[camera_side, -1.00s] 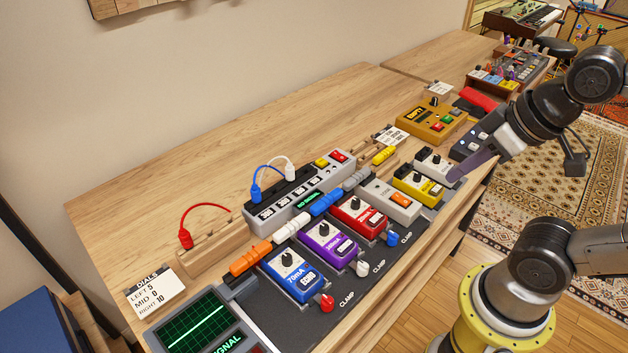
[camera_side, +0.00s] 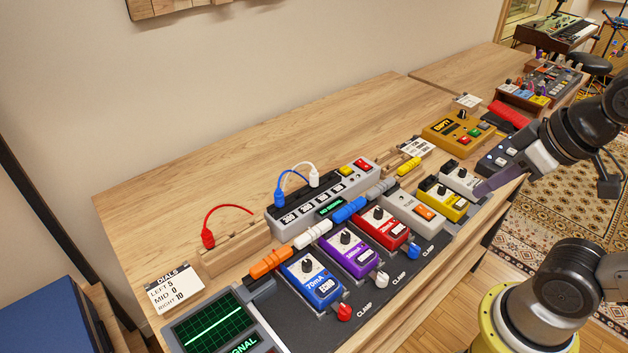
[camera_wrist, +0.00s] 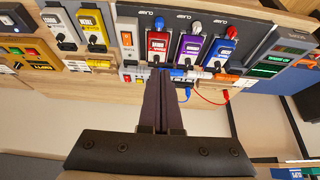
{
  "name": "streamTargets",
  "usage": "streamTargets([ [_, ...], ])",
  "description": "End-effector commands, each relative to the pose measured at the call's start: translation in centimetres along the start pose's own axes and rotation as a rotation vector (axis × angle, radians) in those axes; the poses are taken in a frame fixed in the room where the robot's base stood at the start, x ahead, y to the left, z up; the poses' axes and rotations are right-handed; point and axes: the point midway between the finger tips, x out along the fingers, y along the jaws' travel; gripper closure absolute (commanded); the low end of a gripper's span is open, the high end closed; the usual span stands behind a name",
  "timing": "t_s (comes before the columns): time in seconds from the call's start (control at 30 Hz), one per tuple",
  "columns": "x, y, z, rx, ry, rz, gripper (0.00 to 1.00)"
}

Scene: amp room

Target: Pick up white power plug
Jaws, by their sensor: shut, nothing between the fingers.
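A white power plug (camera_side: 313,178) stands upright on the grey and black power strip (camera_side: 285,222) in the side view. A white cable arcs left from it, behind the blue plug (camera_side: 280,194). A second white plug-like connector (camera_side: 312,235) lies in the row of coloured connectors in front of the strip. My gripper (camera_side: 478,191) is shut and empty, well to the right of both, by the yellow pedal (camera_side: 446,203). In the wrist view my gripper's (camera_wrist: 162,74) dark fingers lie together, pointing toward the pedals. I cannot make out the upright white plug there.
Blue (camera_side: 311,281), purple (camera_side: 349,252) and red (camera_side: 381,227) pedals stand in front of the connectors. A red plug (camera_side: 208,238) stands in a wooden block (camera_side: 235,250) at left. A mustard box (camera_side: 455,134) stands at right. The table behind the strip is clear.

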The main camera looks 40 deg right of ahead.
Motion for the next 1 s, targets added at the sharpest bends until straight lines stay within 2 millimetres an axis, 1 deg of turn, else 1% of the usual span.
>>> streamTargets([
  [0.1, 0.0, 0.0, 0.0, 0.0, 0.0, 0.0, 1.0],
  [0.13, 0.0, 0.0, 0.0, 0.0, 0.0, 0.0, 0.98],
  [0.27, 0.0, 0.0, 0.0, 0.0, 0.0, 0.0, 0.75],
  [0.3, 0.0, 0.0, 0.0, 0.0, 0.0, 0.0, 0.68],
  [0.37, 0.0, 0.0, 0.0, 0.0, 0.0, 0.0, 0.57],
  [0.4, 0.0, 0.0, 0.0, 0.0, 0.0, 0.0, 0.5],
  [0.47, 0.0, 0.0, 0.0, 0.0, 0.0, 0.0, 0.39],
  [0.5, 0.0, 0.0, 0.0, 0.0, 0.0, 0.0, 0.38],
  [0.77, -0.01, 0.0, -0.01, -0.006, 0.0, 0.0, 0.38],
  [0.87, -0.01, 0.0, 0.12, -0.057, -0.006, 0.0, 0.38],
  [0.93, -0.1, 0.0, 0.34, -0.128, -0.018, -0.001, 0.38],
  [1.0, -0.95, 0.0, -0.43, -0.224, -0.008, -0.001, 0.38],
])
